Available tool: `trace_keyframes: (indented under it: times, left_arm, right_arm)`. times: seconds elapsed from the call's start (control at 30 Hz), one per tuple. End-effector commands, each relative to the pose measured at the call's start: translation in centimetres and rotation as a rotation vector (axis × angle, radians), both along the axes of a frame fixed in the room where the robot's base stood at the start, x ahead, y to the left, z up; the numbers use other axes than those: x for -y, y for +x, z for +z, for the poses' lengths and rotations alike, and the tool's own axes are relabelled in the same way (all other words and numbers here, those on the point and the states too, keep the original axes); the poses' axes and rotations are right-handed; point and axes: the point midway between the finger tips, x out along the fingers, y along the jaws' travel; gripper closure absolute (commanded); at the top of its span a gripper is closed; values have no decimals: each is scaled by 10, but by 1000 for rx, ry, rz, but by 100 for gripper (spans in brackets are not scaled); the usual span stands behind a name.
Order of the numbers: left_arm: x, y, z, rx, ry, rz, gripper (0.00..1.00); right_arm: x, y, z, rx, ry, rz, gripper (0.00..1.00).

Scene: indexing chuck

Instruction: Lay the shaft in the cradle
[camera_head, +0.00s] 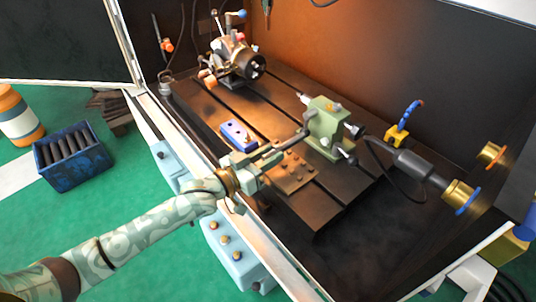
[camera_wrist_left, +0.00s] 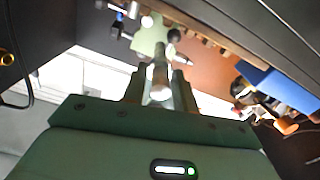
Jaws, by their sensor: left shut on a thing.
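My left gripper (camera_head: 274,155) reaches in from the left over the slotted bed and is shut on a slim grey shaft (camera_head: 295,139). The shaft points up and right toward the green tailstock (camera_head: 328,125); I cannot tell whether they touch. In the left wrist view, the shaft's pale rounded end (camera_wrist_left: 160,75) shows between the two fingers (camera_wrist_left: 160,88). A small blue block (camera_head: 238,136) lies on the bed just beyond the gripper; it also shows in the left wrist view (camera_wrist_left: 280,88). I cannot tell whether it is the cradle. My right gripper is out of view.
An indexing head with a chuck (camera_head: 240,60) stands at the back of the bed (camera_head: 285,88). A blue crate of dark bars (camera_head: 70,180) and an orange-and-white bottle (camera_head: 18,118) stand at left. A grey cylindrical unit (camera_head: 420,165) is at right. The enclosure's front rail lies under my arm.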

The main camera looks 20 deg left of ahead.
Motion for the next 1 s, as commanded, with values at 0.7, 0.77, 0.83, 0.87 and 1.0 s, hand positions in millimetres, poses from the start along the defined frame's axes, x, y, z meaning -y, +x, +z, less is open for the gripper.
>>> trace_keyframes:
  times: [0.7, 0.77, 0.83, 0.87, 1.0]
  left_arm:
    - [0, 0, 2, 3, -3, -1, 100]
    - [0, 0, 1, 3, -3, 0, 100]
    - [0, 0, 1, 2, -3, 0, 100]
    - [0, 0, 1, 2, -3, 0, 100]
    - [0, 0, 1, 2, -3, 0, 100]
  right_arm:
    - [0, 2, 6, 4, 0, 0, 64]
    - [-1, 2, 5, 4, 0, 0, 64]
    - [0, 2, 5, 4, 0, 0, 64]
    - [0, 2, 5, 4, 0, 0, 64]
    - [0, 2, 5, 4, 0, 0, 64]
